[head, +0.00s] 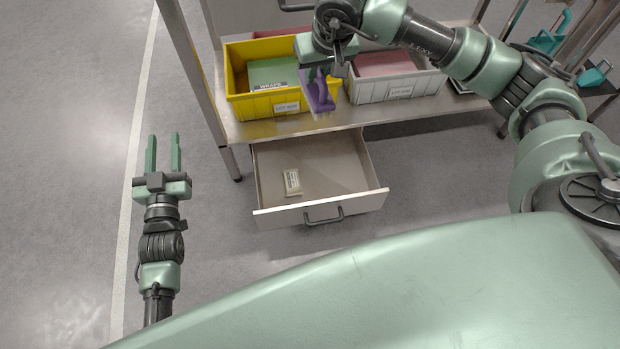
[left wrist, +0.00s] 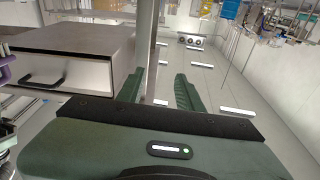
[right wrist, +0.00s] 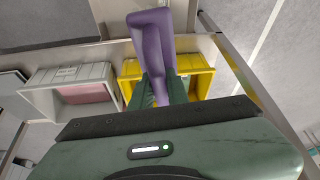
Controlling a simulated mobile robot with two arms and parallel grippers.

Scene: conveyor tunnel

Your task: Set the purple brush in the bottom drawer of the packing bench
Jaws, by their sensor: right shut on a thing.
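The purple brush (head: 320,97) is held by my right gripper (head: 316,76) above the bench's lower shelf, in front of the gap between the yellow and grey bins. In the right wrist view the brush (right wrist: 150,38) extends beyond the fingers of my right gripper (right wrist: 158,92), which are shut on it. The bottom drawer (head: 265,218) of the packing bench (head: 232,130) is pulled out below the shelf. A small beige packet (head: 292,182) lies inside it. My left gripper (head: 163,142) is open and empty, left of the drawer.
On the shelf stand a yellow bin (head: 287,106) with a green packet or book (head: 272,72) and a grey bin (head: 400,91) with a pink item (head: 384,63). The bench leg (head: 200,90) stands left of the drawer. Most of the drawer floor is clear.

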